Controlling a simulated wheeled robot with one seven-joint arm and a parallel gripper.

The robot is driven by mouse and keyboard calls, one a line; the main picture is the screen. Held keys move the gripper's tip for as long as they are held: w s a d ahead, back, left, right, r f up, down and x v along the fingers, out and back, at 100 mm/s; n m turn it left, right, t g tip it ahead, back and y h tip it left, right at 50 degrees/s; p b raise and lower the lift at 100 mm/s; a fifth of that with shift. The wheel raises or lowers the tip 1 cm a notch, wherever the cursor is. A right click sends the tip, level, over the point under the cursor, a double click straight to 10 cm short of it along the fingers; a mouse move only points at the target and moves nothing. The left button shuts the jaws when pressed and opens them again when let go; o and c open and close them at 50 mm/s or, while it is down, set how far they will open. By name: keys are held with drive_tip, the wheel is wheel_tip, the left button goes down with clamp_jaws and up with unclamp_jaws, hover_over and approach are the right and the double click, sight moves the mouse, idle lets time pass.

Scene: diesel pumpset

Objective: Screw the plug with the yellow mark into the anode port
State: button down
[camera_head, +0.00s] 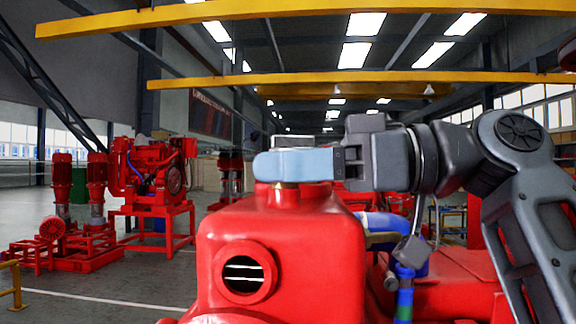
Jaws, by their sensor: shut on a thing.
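My gripper (272,165) reaches in from the right, its light blue fingers level above the red housing. It is shut on a plug, of which only a small brass-coloured edge (286,185) shows under the fingers. The plug sits at the top of a raised red neck (287,198) on the housing. The fingers hide the rest of the plug, and no yellow mark shows. I cannot tell how deep the plug sits or whether this neck is the anode port.
The red housing (318,235) has a round opening (243,273) with a slotted inside facing me. Blue pipes (385,225) stand behind it at right. Red pumpsets (152,180) stand at left on the grey floor (120,285). Yellow beams (360,77) cross overhead.

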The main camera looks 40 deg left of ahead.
drive_tip(key=shift+f, duration=0.1)
drive_tip(key=m+t, duration=0.1)
drive_tip(key=m+t+y, duration=0.1)
drive_tip(key=t, duration=0.1)
drive_tip(key=shift+s+m+t+y+b, duration=0.2)
drive_tip(key=shift+m+t+y+b, duration=0.1)
drive_tip(key=shift+b, duration=0.1)
drive_tip(key=shift+m+t+y+p, duration=0.35)
drive_tip(key=shift+m+t, duration=1.35)
drive_tip(key=shift+t, duration=0.9)
drive_tip(key=c, duration=0.9)
unclamp_jaws()
drive_tip(key=shift+w, duration=0.1)
drive_tip(key=n+g, duration=0.2)
drive_tip(key=g, duration=0.1)
drive_tip(key=n+g+h, duration=0.1)
drive_tip(key=g, duration=0.1)
drive_tip(key=n+g, duration=0.2)
drive_tip(key=shift+g+h, duration=0.35)
drive_tip(key=shift+g, duration=0.05)
drive_tip(key=shift+n+g+h, duration=0.3)
drive_tip(key=shift+n+g, duration=0.2)
